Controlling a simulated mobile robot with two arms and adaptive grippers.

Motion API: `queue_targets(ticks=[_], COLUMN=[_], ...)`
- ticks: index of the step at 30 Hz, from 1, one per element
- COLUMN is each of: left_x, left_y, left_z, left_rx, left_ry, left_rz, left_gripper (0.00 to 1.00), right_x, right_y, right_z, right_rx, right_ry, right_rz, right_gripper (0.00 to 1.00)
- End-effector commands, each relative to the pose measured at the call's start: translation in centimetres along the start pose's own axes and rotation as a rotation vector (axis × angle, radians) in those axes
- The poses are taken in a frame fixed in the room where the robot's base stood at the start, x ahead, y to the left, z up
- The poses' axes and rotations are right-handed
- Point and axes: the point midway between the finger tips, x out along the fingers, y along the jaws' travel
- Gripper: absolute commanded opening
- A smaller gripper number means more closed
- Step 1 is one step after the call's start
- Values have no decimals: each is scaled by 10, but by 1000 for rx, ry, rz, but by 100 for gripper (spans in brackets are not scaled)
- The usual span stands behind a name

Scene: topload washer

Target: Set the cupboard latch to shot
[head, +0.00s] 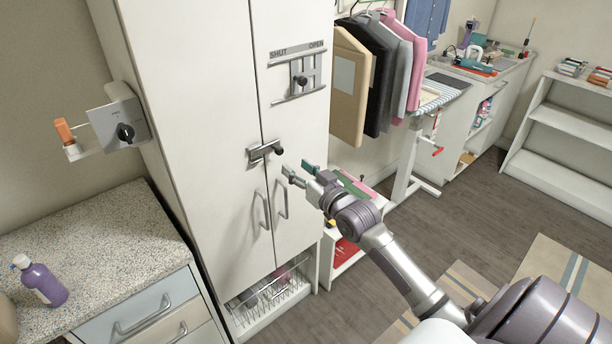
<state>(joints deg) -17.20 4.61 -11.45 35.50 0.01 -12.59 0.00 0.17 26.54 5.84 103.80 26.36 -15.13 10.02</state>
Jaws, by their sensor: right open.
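The cupboard latch (264,151) is a metal bolt with a dark round knob (279,151). It sits across the seam between the two doors of the tall white cupboard (205,90). Whether the bolt bridges both doors fully is too small to tell. My right gripper (295,171) is open, with greenish fingertips, just right of and slightly below the knob. It looks apart from the knob, and nothing is between its fingers. My left gripper is not in view.
Above the latch is a slider panel (298,76) marked SHUT and OPEN. Two door handles (272,208) hang below the latch. A grey dial box (118,122) is on the cupboard's left side. Hanging clothes (375,75) and a low white shelf unit (345,255) stand to the right.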

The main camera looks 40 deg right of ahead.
Motion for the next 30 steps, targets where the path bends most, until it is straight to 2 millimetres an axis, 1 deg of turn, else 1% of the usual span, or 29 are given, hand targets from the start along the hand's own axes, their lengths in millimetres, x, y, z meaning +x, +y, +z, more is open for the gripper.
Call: queue_targets(ticks=[1,3,6,9,26,29,30], left_x=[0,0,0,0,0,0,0], left_y=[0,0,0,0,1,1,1], left_z=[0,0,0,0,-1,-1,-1], left_rx=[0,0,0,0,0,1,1], left_ry=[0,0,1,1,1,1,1], left_rz=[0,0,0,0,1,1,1], left_gripper=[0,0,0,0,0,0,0], right_x=[-10,-20,-30,-35,-36,-35,-35], right_y=[0,0,0,0,0,3,6], right_z=[1,1,0,0,0,12,24], right_rx=[-2,-1,0,0,0,1,0], right_ry=[-2,-1,0,0,0,-21,-42], right_rz=[-1,0,-1,0,0,9,19], right_gripper=[49,49,49,49,49,49,49])
